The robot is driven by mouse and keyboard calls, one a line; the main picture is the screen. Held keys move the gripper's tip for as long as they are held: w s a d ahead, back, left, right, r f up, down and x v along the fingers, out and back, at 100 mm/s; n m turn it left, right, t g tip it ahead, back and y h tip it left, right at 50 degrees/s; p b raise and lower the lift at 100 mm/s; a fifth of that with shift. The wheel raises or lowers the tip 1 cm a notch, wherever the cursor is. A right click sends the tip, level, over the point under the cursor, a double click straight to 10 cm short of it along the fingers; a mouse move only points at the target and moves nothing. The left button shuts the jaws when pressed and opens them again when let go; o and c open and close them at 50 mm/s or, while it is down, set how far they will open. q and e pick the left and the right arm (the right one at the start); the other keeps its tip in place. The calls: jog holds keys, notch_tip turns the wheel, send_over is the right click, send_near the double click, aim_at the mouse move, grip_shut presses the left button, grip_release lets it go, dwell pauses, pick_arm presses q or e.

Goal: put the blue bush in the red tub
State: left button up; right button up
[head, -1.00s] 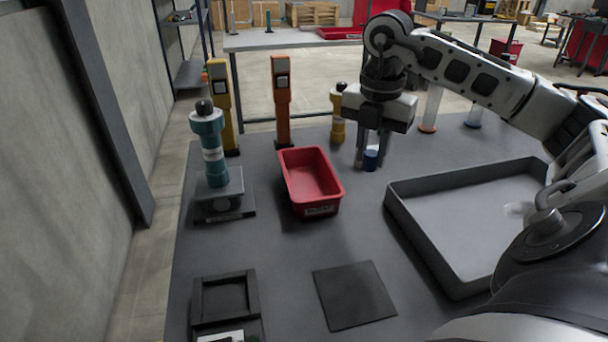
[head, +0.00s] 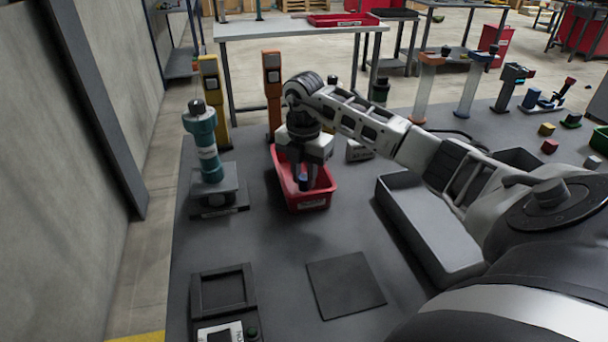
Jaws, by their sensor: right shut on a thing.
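The red tub (head: 308,203) stands on the dark table, left of the grey tray. My right gripper (head: 303,184) points down over the tub, with its fingertips at or inside the opening. It is shut on the blue bush (head: 303,183), a small blue piece showing between the fingers. I cannot tell whether the bush touches the tub's floor. The gripper and arm hide part of the tub's inside and back wall. My left gripper is not in view.
A teal column device (head: 206,150) stands left of the tub; yellow (head: 213,100) and orange (head: 272,90) posts stand behind. The grey tray (head: 425,235) is to the right. A flat black square (head: 345,285) lies in front, with clear table between.

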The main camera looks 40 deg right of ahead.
aim_at(304, 177)
jog(key=shift+f, duration=0.35)
jog(key=shift+f, duration=0.1)
jog(key=shift+f, duration=0.1)
jog(key=o, duration=1)
notch_tip(304, 177, up, 12)
jog(key=shift+r, duration=0.2)
